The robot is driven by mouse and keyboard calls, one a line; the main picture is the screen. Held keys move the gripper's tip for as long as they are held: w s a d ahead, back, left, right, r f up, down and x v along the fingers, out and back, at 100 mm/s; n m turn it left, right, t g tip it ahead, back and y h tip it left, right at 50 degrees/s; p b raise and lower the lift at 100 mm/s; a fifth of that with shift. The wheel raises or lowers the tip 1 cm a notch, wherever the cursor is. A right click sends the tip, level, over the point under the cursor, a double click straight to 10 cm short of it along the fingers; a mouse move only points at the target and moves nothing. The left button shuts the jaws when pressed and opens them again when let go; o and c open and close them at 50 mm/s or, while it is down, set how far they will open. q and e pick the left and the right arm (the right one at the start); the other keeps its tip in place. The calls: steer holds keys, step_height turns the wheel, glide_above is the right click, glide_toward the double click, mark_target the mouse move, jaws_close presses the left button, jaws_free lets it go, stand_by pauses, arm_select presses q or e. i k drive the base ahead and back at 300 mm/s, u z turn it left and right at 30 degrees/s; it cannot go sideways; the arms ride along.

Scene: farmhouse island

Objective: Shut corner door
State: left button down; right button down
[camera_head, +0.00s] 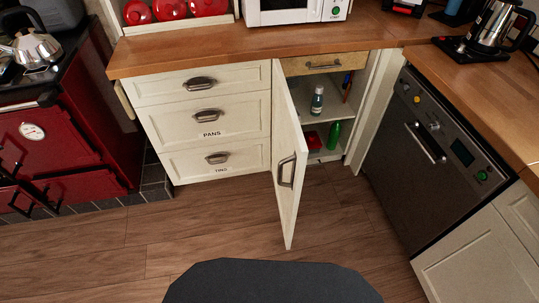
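The white corner door (289,160) stands wide open, swung out toward me from its left edge at the corner cupboard. Its dark metal handle (286,170) is on the door's face near the free edge. The open cupboard (325,130) shows shelves behind the door, with a small bottle (317,101), a green bottle (334,134) and a red item (312,141) inside. Part of the cupboard's left side is hidden by the door. Neither of my grippers is in view.
Drawers (205,117) stand left of the door, a dishwasher (429,155) to the right. A red range cooker (55,140) is at far left. The wooden floor (225,230) before the door is clear. The worktop (190,49) overhangs above.

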mark_target(290, 150)
steer(key=u, duration=1.85)
steer(key=k, duration=0.6)
steer(key=z, duration=0.1)
